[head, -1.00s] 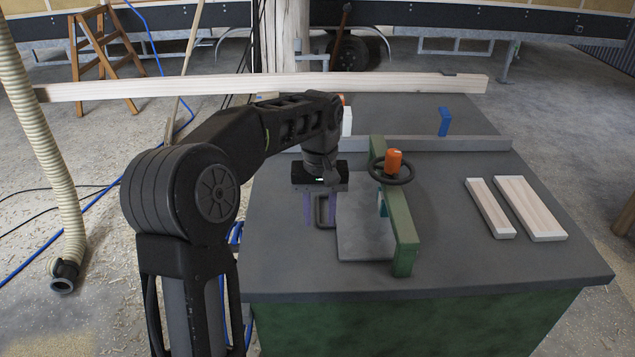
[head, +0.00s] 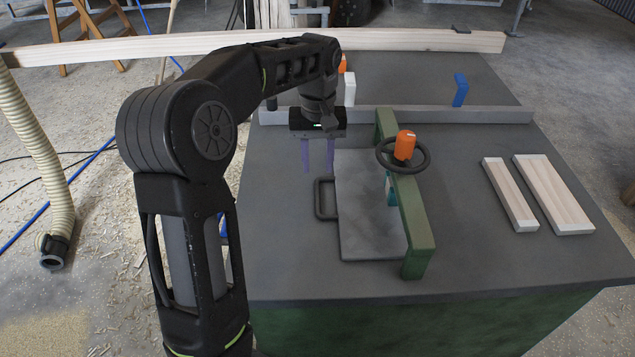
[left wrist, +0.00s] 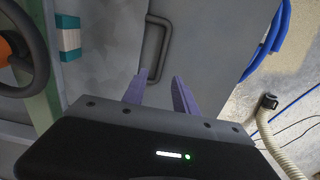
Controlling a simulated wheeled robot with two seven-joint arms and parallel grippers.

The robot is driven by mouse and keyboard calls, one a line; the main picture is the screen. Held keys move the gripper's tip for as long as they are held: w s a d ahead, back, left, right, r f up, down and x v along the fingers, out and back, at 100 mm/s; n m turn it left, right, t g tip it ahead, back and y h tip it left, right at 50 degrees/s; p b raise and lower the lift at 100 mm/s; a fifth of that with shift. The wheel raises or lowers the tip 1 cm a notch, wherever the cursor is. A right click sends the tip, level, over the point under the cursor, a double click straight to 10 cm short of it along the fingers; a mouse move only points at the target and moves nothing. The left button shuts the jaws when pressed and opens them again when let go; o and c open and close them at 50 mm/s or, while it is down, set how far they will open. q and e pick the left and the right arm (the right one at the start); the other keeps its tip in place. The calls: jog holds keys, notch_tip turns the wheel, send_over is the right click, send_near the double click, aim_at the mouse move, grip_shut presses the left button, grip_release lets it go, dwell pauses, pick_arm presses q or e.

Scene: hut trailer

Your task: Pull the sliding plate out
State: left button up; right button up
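The sliding plate (head: 364,220) is a flat grey rectangle on the dark table top, beside and partly behind the green beam. Its dark U-shaped handle (head: 321,201) is on its left edge. My left gripper (head: 318,169) points down beyond the handle in the head view, its two purple fingers apart and empty. In the left wrist view the handle (left wrist: 153,68) shows ahead of the fingertips (left wrist: 158,84), with the plate (left wrist: 108,40) to its left. The handle is not between the fingers. My right gripper is not in view.
A green beam (head: 420,232) with a black handwheel and orange knob (head: 404,146) stands along the plate's right side. A grey fence (head: 470,115) crosses the table behind. Two wooden boards (head: 552,193) lie at the right. The front table top is clear.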

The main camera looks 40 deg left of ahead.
aim_at(317, 190)
pick_arm(q)
notch_tip(317, 190, down, 7)
jog(key=shift+f, duration=0.15)
dwell(0.4)
grip_shut()
dwell(1.2)
